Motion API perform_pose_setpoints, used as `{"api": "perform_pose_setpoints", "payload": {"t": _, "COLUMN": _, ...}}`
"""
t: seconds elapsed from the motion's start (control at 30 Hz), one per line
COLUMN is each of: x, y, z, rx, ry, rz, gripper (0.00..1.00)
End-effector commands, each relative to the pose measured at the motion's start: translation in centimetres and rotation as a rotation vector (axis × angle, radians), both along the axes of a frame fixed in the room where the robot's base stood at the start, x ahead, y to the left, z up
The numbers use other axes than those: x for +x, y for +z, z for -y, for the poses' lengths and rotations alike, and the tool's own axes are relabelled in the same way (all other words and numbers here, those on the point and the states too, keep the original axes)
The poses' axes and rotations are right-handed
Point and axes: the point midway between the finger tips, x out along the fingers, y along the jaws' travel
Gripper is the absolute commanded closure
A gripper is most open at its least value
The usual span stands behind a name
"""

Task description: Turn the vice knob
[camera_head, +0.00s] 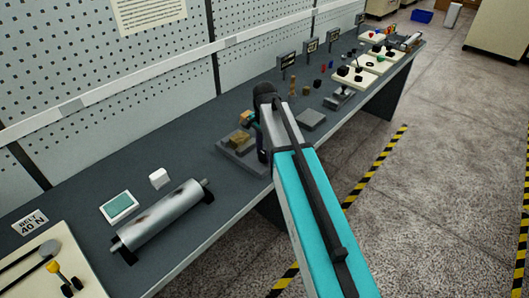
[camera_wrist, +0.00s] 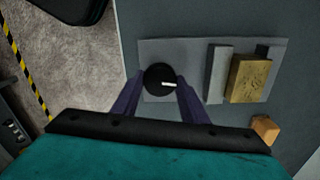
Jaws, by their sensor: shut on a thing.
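The vice knob (camera_wrist: 160,79) is a round black knob with a white pointer line, seen from above in the wrist view. It sits at the left end of a grey vice plate (camera_wrist: 190,48). My gripper (camera_wrist: 160,86) is shut on the knob, with one dark finger on each side of it. On the plate, a light grey jaw bar (camera_wrist: 216,75) stands beside a brass-coloured block (camera_wrist: 250,79). In the head view, the vice plate (camera_head: 230,158) lies on the bench and my arm hides the knob.
A small orange-brown cube (camera_wrist: 265,130) lies just off the plate. A metal roller (camera_head: 160,215), a white cube (camera_head: 159,178) and a green-faced pad (camera_head: 119,206) lie nearer on the bench (camera_head: 205,240). A flat grey block (camera_head: 312,120) lies beyond my arm.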

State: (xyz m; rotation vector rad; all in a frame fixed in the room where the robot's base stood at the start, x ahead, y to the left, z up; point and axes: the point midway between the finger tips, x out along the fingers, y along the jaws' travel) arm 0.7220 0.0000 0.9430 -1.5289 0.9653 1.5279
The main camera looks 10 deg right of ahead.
Motion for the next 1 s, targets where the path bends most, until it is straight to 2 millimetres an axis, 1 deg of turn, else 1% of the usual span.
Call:
{"api": "perform_pose_setpoints", "payload": {"t": 0.03, "x": -0.28, "y": -0.15, "z": -0.02, "rx": 0.001, "ry": -0.043, "rz": -0.008, "gripper": 0.83}}
{"api": "perform_pose_setpoints", "payload": {"t": 0.5, "x": -0.29, "y": -0.16, "z": -0.01, "rx": -0.001, "ry": -0.441, "rz": -0.008, "gripper": 0.83}}
{"api": "perform_pose_setpoints", "payload": {"t": 0.7, "x": -0.3, "y": -0.17, "z": -0.01, "rx": -0.001, "ry": -0.548, "rz": -0.009, "gripper": 0.83}}
{"api": "perform_pose_setpoints", "payload": {"t": 1.0, "x": -0.3, "y": -0.17, "z": -0.01, "rx": -0.001, "ry": -0.608, "rz": -0.009, "gripper": 0.83}}
